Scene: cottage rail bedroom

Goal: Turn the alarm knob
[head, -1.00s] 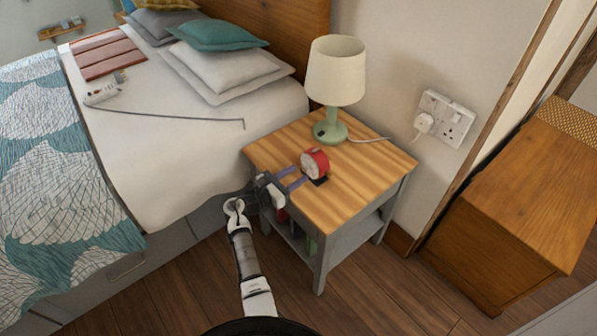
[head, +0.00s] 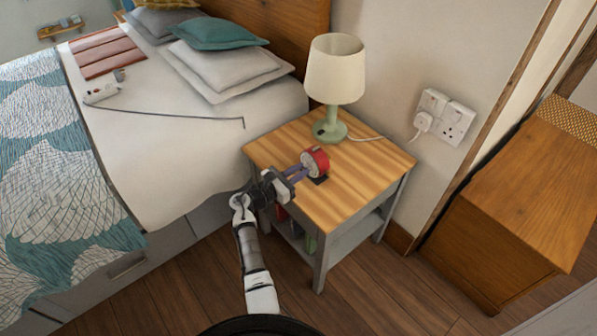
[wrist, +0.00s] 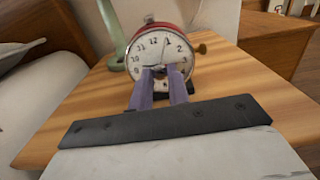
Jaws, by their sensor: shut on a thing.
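A red round alarm clock (head: 319,159) with a white dial stands on the wooden nightstand (head: 362,163). In the wrist view the clock (wrist: 148,44) faces me, upright. My gripper (head: 301,169) reaches it from the left front, its two purple fingers close together. In the wrist view my gripper (wrist: 163,72) is shut at the lower part of the dial, on a small part there that I take to be the alarm knob; the fingertips mostly hide it.
A green lamp (head: 330,127) with a cream shade stands behind the clock. Its cable runs to a wall socket (head: 444,117). The bed (head: 180,145) lies left of the nightstand, and a wooden cabinet (head: 515,190) stands to the right. The nightstand's right side is bare.

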